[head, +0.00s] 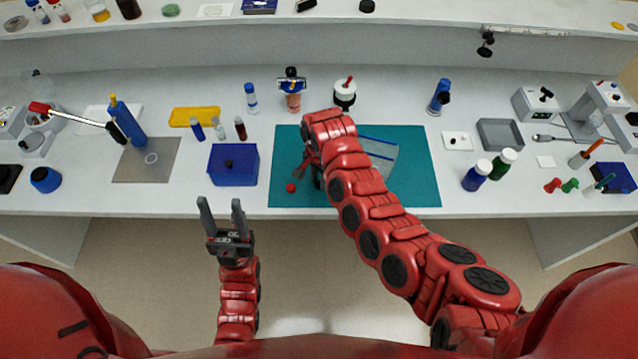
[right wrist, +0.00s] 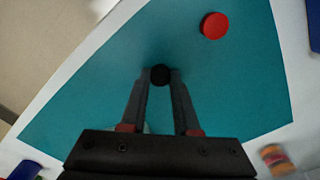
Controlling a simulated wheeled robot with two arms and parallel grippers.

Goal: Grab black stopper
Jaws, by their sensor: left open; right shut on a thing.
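The black stopper (right wrist: 160,75) shows in the right wrist view as a small dark disc between the fingertips of my right gripper (right wrist: 159,82). The gripper is shut on it, low over or at the teal mat (right wrist: 235,85). In the head view my right arm covers most of this gripper and I cannot make out the stopper there. My left gripper (head: 221,206) is open and empty, in front of the bench edge and below the blue box (head: 240,172).
A red cap (head: 291,187) lies on the mat close to the right gripper. A clear bag with a blue strip (head: 380,153) lies on the mat, partly behind my arm. Bottles stand behind it. The mat's right part is bare.

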